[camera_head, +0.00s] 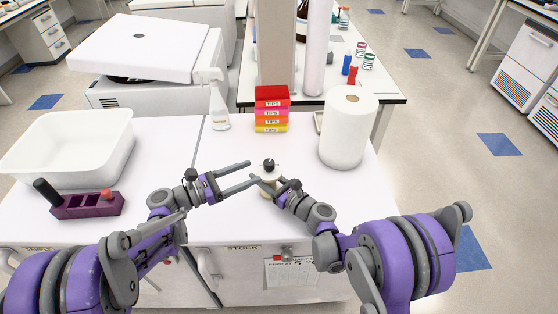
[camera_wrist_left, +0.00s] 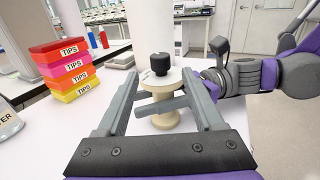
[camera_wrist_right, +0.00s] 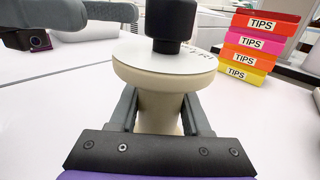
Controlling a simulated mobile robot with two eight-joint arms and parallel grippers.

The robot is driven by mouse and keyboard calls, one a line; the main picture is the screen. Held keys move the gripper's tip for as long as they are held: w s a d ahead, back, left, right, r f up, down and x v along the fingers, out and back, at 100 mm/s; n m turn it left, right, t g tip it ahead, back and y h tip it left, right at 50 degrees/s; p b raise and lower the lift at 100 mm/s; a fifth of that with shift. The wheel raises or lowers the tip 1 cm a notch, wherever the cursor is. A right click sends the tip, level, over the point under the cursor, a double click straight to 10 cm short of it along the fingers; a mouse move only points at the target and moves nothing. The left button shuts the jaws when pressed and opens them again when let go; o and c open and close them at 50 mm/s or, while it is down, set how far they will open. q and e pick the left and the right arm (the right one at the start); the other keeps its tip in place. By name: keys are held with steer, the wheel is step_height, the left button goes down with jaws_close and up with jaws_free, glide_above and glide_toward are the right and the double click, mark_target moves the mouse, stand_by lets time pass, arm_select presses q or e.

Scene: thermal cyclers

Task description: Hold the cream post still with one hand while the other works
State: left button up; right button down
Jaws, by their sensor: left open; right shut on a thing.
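The cream post (camera_head: 268,187) stands upright on the white bench, with a pale round top plate and a black knob (camera_head: 269,165) on it. The post also shows in the left wrist view (camera_wrist_left: 166,117) and the right wrist view (camera_wrist_right: 158,103). My right gripper (camera_head: 270,184) is shut on the post's stem, below the top plate. My left gripper (camera_head: 249,172) is open, with its fingers pointing at the post from the left. In the left wrist view its fingers (camera_wrist_left: 172,75) lie to either side of the knob, on the near side. Contact there cannot be told.
A stack of coloured tip boxes (camera_head: 271,110), a spray bottle (camera_head: 219,107) and a paper roll (camera_head: 348,127) stand behind the post. A white tub (camera_head: 68,140) and a purple rack (camera_head: 87,205) are at the left. The bench between rack and post is clear apart from my left arm.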

mark_target(279, 166)
arm_select(q)
steer(key=x, duration=1)
steer(key=shift+d, duration=0.15)
jaws_close()
